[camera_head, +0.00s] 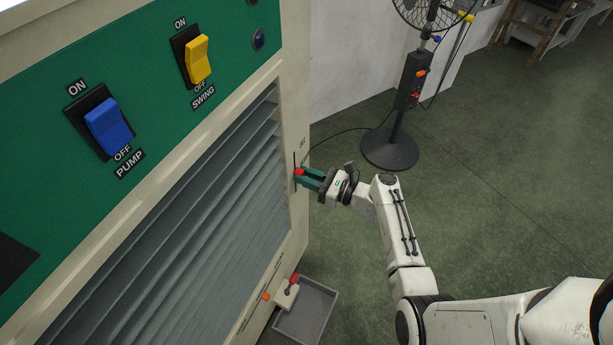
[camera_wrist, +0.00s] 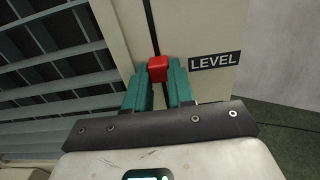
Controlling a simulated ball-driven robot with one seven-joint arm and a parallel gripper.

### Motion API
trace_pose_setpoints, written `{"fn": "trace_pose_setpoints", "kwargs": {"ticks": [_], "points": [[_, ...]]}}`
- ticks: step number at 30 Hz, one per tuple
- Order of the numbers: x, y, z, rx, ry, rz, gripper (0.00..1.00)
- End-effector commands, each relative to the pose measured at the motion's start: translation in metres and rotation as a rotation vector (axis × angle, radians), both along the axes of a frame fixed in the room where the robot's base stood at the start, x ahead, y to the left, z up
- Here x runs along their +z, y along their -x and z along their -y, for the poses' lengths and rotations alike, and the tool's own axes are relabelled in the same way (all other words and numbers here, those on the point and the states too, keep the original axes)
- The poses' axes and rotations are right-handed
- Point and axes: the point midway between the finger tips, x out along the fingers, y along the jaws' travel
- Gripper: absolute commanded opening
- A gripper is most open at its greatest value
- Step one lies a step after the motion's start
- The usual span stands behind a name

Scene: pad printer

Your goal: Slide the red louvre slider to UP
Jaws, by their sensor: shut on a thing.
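The red slider (camera_head: 298,171) is a small knob on the narrow cream strip at the right edge of the machine's front, beside the grey louvre slats (camera_head: 190,230). In the wrist view the red slider (camera_wrist: 158,69) sits between the green fingertips of my gripper (camera_wrist: 158,82), which is shut on it. A dark slot (camera_wrist: 149,20) runs from the slider to the top of that view. A black label (camera_wrist: 215,61) right of the slider reads LEVEL. I can read no UP mark. My gripper (camera_head: 302,175) reaches the slider from the right in the head view.
A blue PUMP switch (camera_head: 108,126) and a yellow SWING switch (camera_head: 197,60) are on the green panel. Below, a red-tipped lever (camera_head: 291,283) and an orange knob (camera_head: 266,296) stick out near a grey tray (camera_head: 318,304). A black fan (camera_head: 390,150) stands behind on open floor.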

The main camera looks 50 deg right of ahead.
Motion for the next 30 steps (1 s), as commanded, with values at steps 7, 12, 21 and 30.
{"fn": "trace_pose_setpoints", "kwargs": {"ticks": [7,12,21,30], "points": [[0.041,0.000,0.000,0.000,0.000,0.000,0.00],[0.065,0.000,0.000,0.000,0.000,0.000,0.00],[0.077,0.000,0.000,0.000,0.000,0.002,0.00],[0.078,-0.001,0.001,0.001,0.000,0.006,0.33]]}}
